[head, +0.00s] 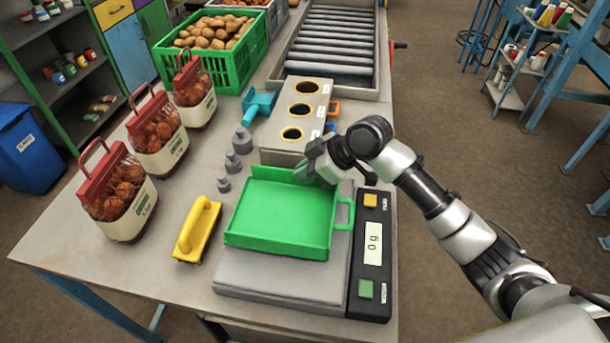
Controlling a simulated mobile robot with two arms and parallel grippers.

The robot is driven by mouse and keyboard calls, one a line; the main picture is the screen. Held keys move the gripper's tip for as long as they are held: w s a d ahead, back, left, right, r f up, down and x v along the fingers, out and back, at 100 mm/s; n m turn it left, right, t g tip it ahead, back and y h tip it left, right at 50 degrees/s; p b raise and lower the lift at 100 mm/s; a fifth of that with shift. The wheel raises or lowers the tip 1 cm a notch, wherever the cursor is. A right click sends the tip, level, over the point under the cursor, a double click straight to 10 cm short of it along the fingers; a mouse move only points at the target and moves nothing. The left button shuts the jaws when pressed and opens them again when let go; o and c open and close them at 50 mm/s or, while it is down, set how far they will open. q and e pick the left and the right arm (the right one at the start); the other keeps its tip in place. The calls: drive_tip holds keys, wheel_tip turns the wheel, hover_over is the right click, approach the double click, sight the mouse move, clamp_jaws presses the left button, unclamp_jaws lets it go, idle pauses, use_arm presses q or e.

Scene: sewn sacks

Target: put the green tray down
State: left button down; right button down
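The green tray (283,215) is a shallow open tray with a loop handle at its right side. It looks empty and roughly level over the grey plate of the scale (280,278). The scale's display reads 0 g. A gap between tray and plate cannot be made out clearly. My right gripper (318,172) is at the tray's far right corner and looks shut on its far wall; its fingertips are partly hidden. My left gripper is not in view.
A grey block with three holes (299,112) stands just behind the tray. Grey weights (242,140) and a yellow-handled brush (197,229) are to its left. Red-topped sacks (158,135) line the table's left side. A green crate of potatoes (213,52) and a roller conveyor (332,45) are behind.

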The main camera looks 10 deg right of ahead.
drive_tip(key=shift+f, duration=1.05)
drive_tip(key=c, duration=1.3)
unclamp_jaws()
drive_tip(key=b+v, duration=0.1)
drive_tip(key=v, duration=1.1)
drive_tip(key=shift+d+b, duration=0.1)
drive_tip(key=shift+b, duration=0.3)
